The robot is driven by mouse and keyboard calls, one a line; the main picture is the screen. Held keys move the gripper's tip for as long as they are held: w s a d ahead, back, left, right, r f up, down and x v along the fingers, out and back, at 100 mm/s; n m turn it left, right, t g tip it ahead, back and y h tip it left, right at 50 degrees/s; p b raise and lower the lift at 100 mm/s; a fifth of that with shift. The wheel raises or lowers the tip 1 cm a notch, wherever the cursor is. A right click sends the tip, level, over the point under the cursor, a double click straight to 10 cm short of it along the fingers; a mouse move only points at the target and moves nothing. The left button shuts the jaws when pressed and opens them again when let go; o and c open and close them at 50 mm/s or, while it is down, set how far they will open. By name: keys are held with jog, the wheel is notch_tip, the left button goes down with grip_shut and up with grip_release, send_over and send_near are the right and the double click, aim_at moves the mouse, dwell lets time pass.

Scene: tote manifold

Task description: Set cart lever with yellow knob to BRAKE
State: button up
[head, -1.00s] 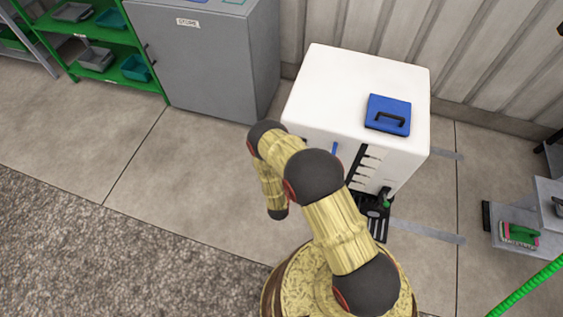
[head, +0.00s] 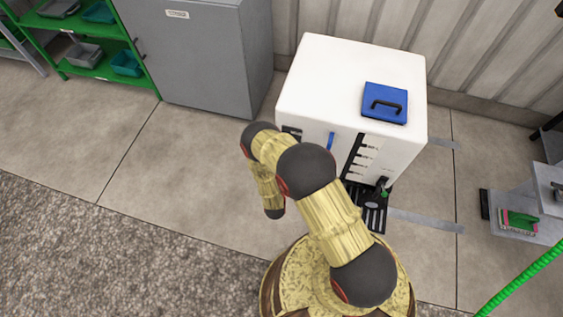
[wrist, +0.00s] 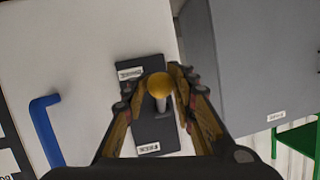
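In the wrist view, a round yellow knob (wrist: 160,85) tops a short pale lever stem on a dark plate (wrist: 152,130) on the white cabinet's face. The plate has a white label near each end; I cannot read them surely. My gripper (wrist: 155,80) is open, with one finger on each side of the knob. Gaps show between knob and fingers, so it looks ungripped. In the head view, the white cabinet (head: 310,75) stands beyond my arm. Its dark plate (head: 292,132) shows partly at the front's left edge; my gripper is hidden there.
A blue handle (wrist: 45,130) sticks out of the cabinet left of the plate. A grey cabinet (head: 200,60) stands to the left, and a green shelf (head: 140,85) beyond it. A blue case (head: 385,103) lies on top of the white cabinet. Floor at left is clear.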

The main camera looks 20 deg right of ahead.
jog(key=shift+w+r, duration=0.1)
jog(key=shift+w, duration=0.05)
jog(key=v, duration=1.2)
dwell(0.5)
